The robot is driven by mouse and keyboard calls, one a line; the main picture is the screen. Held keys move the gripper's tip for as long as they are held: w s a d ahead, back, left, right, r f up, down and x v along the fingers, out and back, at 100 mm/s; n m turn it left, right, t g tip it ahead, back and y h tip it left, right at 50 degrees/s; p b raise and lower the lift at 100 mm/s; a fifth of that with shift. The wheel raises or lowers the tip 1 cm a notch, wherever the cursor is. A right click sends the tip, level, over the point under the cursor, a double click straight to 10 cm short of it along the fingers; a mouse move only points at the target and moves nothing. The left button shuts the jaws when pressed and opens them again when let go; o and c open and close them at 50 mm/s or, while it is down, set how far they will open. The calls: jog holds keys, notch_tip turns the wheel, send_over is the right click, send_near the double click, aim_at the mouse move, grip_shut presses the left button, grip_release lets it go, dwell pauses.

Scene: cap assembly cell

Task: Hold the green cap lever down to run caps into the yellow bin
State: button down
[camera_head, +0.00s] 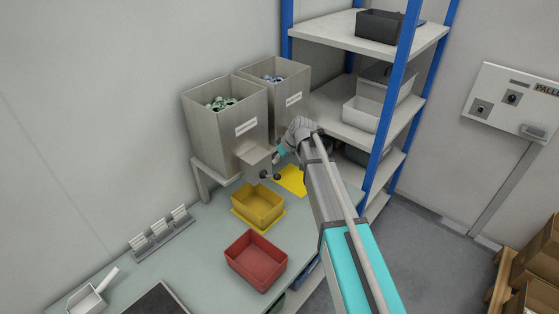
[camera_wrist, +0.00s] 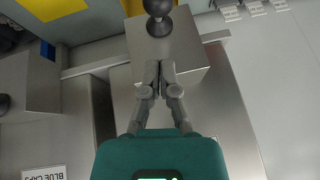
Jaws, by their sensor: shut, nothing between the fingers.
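The left metal hopper (camera_head: 229,120) holds greenish caps and has a metal outlet box (camera_head: 254,163) at its front. The dark lever with a rounded knob (camera_head: 264,174) sticks out from this outlet; it also shows at the top of the wrist view (camera_wrist: 158,24). The yellow bin (camera_head: 259,205) stands below and in front of the outlet, on a yellow mat. My gripper (camera_wrist: 160,68) is shut and empty, with its fingertips over the outlet box, apart from the knob in the picture. In the head view my gripper (camera_head: 277,158) is partly hidden by my wrist.
The right hopper (camera_head: 275,92) holds bluish caps; its outlet is hidden behind my arm. A bare yellow mat (camera_head: 292,180) lies below it. A red bin (camera_head: 256,261) stands nearer on the bench. A blue-post shelf (camera_head: 384,110) rises close to the right of my arm.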

jog(key=shift+s+d+f+b, duration=0.15)
jog(key=shift+s+f+b, duration=0.2)
jog(key=shift+f+b, duration=0.45)
jog(key=shift+s+d+f+b, duration=0.1)
jog(key=shift+s+f+b, duration=0.2)
jog(key=shift+f+b, duration=0.4)
jog(key=shift+f, duration=0.15)
jog(key=shift+a, duration=0.1)
